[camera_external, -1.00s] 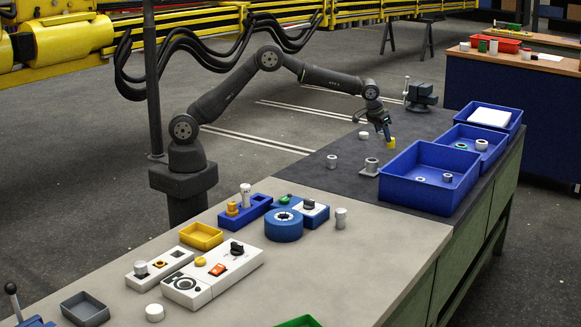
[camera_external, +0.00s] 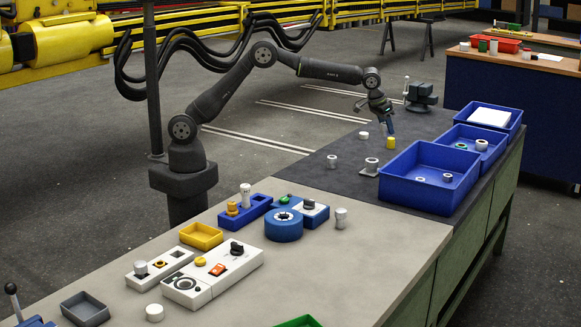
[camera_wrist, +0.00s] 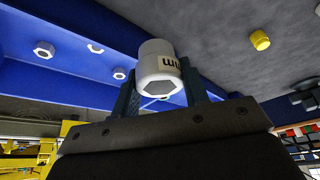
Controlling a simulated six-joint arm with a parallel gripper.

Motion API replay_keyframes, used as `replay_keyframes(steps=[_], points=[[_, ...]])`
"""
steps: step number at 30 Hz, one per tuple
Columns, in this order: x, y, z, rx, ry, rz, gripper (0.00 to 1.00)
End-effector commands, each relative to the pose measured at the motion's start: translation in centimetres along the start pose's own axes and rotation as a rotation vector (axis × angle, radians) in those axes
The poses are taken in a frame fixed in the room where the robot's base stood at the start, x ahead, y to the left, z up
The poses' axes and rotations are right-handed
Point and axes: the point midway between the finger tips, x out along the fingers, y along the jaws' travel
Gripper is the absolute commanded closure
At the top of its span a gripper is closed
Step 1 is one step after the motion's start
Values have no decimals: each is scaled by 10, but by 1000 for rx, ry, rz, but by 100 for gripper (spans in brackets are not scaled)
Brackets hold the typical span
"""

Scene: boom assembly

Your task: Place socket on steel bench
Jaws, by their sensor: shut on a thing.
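My gripper (camera_wrist: 158,88) is shut on the socket (camera_wrist: 157,65), a pale grey cylinder with dark lettering and a hexagonal opening facing the wrist camera. In the external view my gripper (camera_external: 388,124) hangs above the dark steel bench (camera_external: 345,185), near a yellow cylinder (camera_external: 391,142) that stands on the bench below it. The held socket cannot be made out there. The wrist view is tilted and shows the yellow cylinder (camera_wrist: 260,40) apart from the socket, to its right.
A large blue bin (camera_external: 410,190) with small pale parts stands right of my gripper, with more blue bins behind. A white piece (camera_external: 364,135), a grey socket (camera_external: 332,161) and a flanged part (camera_external: 372,166) stand nearby. A vise (camera_external: 420,97) is at the back.

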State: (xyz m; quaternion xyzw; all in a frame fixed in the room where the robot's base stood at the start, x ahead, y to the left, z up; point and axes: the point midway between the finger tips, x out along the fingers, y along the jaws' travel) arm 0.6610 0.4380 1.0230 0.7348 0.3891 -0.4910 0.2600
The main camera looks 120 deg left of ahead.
Motion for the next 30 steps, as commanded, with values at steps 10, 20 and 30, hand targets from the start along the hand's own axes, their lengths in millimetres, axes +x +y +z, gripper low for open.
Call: replay_keyframes(steps=[10, 20, 30], points=[[-31, 142, 73, 216, -1, 90, 86], [-77, 278, 184, 461, -2, 192, 86], [-136, 383, 327, 715, -2, 296, 86]])
